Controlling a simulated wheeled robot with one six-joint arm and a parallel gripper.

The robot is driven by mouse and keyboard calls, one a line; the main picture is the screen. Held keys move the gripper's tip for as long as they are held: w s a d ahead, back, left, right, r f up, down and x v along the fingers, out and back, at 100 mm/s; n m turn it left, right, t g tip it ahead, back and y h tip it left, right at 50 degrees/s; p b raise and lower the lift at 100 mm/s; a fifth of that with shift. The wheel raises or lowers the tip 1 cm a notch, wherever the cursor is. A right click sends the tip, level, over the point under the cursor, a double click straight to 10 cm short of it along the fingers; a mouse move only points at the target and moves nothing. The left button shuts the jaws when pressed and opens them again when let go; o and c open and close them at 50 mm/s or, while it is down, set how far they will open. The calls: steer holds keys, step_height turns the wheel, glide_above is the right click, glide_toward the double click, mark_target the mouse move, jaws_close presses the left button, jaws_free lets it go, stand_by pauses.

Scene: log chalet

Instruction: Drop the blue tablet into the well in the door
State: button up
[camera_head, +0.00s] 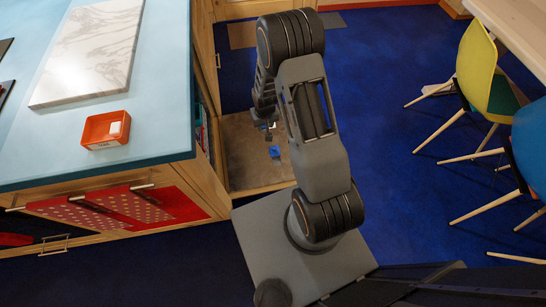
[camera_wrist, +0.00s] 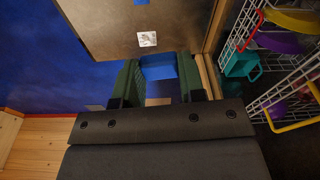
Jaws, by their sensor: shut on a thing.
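The blue tablet (camera_wrist: 158,68) is between the two green-padded fingers of my gripper (camera_wrist: 157,80) in the wrist view. My gripper is shut on it, above the lowered door. The open door (camera_wrist: 105,22) lies flat, its inner face up; it also shows in the head view (camera_head: 240,165). A small pale square (camera_wrist: 147,39), perhaps the well, is on the door just beyond the tablet. Another small blue piece (camera_head: 275,152) lies on the door, nearer the head camera. My arm hides part of the door there.
Wire racks with coloured dishes (camera_wrist: 270,42) stand right of the door in the wrist view. An orange tray (camera_head: 106,130) with a white piece sits on the blue counter (camera_head: 160,125). Yellow (camera_head: 480,70) and blue chairs are at the right, with open blue floor between.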

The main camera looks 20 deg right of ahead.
steer(key=shift+m, duration=0.8)
steer(key=shift+w+d+f+b, duration=0.7)
steer(key=shift+d+f+b, duration=0.6)
steer(key=shift+f+b, duration=4.65)
steer(key=shift+w+d+f+b, duration=1)
steer(key=shift+f+b, duration=1.85)
steer(key=shift+f, duration=6.1)
steer(key=shift+w+d+f+b, duration=0.35)
steer(key=shift+d+f+b, duration=1.25)
steer(key=shift+f+b, duration=4.35)
step_height(320, 180, down, 3)
steer(key=p, duration=0.3)
steer(key=o, duration=1)
steer(key=r+p, duration=0.2)
steer(key=r, duration=0.2)
steer(key=s+r+p, duration=0.1)
steer(key=r+p, duration=0.1)
steer(key=r, duration=0.3)
steer(key=r+p, duration=0.2)
steer(key=r, duration=0.2)
steer(key=shift+s+a+r, duration=0.2)
steer(key=shift+s+r, duration=0.1)
steer(key=shift+r, duration=0.1)
